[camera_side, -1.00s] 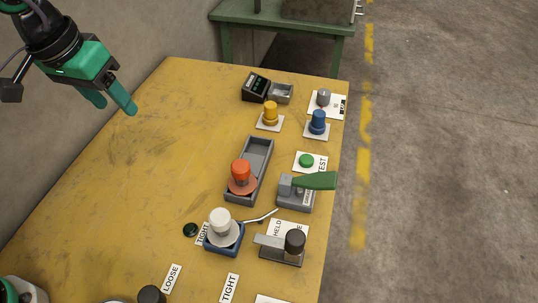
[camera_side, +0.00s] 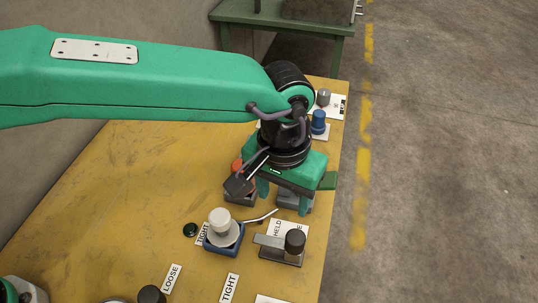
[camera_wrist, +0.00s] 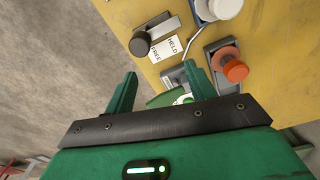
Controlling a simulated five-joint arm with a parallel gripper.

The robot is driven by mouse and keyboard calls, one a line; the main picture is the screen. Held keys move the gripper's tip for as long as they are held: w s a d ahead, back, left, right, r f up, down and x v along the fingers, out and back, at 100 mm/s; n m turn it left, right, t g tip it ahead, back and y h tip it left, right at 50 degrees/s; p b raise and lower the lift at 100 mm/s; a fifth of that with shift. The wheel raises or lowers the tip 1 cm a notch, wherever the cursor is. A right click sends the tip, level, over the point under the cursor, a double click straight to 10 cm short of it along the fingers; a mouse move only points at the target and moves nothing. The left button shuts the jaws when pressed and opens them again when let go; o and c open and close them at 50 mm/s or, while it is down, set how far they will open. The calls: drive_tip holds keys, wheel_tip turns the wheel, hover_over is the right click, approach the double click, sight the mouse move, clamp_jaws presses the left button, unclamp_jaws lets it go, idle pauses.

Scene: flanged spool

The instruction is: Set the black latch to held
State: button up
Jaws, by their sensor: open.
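The black latch is a grey bar with a black knob (camera_side: 294,240) on a flat base, near the table's right edge. Its HELD/FREE card (camera_side: 278,229) lies behind it. The knob stands at the card's FREE side, and the bar points left. In the wrist view the black knob (camera_wrist: 139,44) and the card (camera_wrist: 166,47) show above the fingers. My gripper (camera_side: 283,195) is open and empty, pointing down over the green-handled clamp, behind the latch. In the wrist view my fingers (camera_wrist: 160,72) stand apart with the green handle (camera_wrist: 165,98) between and below them.
A white knob on a blue base (camera_side: 222,232) stands left of the latch, with a thin lever reaching toward it. An orange knob (camera_wrist: 235,70) in a grey tray is close to my gripper. A blue knob (camera_side: 318,122) stands behind.

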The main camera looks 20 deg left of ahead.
sight(296, 237)
drive_tip(key=s+d+f, duration=0.2)
drive_tip(key=d, duration=0.1)
drive_tip(key=shift+d+f, duration=0.1)
drive_tip(key=shift+f, duration=0.1)
drive_tip(key=shift+f, duration=3.9)
